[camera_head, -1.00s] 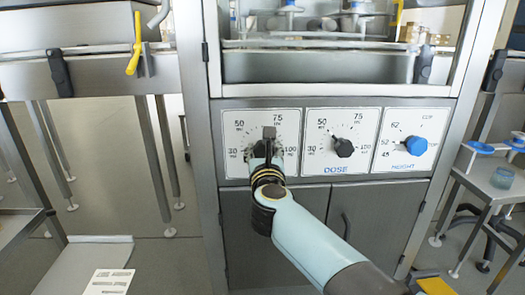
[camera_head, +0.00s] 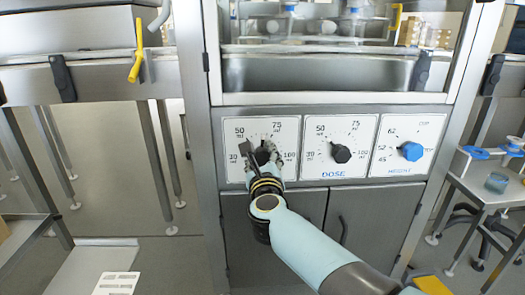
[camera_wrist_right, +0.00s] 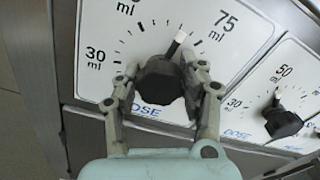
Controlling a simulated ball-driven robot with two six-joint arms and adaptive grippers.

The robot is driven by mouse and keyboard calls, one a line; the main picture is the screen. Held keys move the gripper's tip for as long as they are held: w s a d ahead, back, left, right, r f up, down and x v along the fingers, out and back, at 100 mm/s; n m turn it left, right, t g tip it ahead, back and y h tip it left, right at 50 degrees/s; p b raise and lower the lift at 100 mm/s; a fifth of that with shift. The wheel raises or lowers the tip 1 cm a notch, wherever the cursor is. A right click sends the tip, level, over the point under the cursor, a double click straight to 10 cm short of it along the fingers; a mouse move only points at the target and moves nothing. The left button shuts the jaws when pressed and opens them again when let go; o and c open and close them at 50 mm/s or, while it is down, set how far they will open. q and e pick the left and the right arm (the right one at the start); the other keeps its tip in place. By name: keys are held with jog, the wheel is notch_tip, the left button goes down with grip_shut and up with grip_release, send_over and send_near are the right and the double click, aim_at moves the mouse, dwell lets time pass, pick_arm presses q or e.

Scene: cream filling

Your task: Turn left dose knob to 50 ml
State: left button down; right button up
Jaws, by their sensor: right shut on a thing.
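The left dose knob (camera_wrist_right: 158,82) is black with a white pointer and sits on the leftmost white dial plate (camera_head: 232,172). In the right wrist view its pointer lies between the 50 ml and 75 ml labels, nearer to 75. My right gripper (camera_head: 262,154) is at this knob, with one finger on each side. In the right wrist view my right gripper (camera_wrist_right: 160,78) is shut on the knob. In the head view the gripper hides much of the knob. My left gripper is in neither view.
A metal tray (camera_head: 318,70) is above the panel. Cabinet doors (camera_head: 375,215) are below. A side table stands at the right.

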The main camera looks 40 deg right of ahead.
jog(key=n+p, duration=0.1)
jog(key=n, duration=0.1)
jog(key=shift+r+n+p, duration=0.15)
jog(key=shift+n+p, duration=0.2)
jog(key=shift+n, duration=0.05)
jog(key=shift+n+p, duration=0.5)
jog(key=shift+n, duration=0.4)
jog(key=shift+n+p, duration=0.3)
jog(key=shift+n, duration=0.2)
jog(key=shift+a+n+p, duration=0.1)
jog(key=shift+n+p, duration=0.3)
jog(key=shift+n, duration=0.3)
jog(key=shift+n+p, duration=0.3)
jog(key=shift+n, duration=0.4)
jog(key=shift+f+n+p, duration=0.2)
jog(key=shift+n+p, duration=0.1)
jog(key=shift+n, duration=0.2)
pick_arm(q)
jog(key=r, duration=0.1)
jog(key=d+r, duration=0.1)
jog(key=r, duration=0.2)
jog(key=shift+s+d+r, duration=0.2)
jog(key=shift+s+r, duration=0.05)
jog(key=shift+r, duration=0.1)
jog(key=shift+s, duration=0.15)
pick_arm(e)
jog(key=shift+n, duration=0.3)
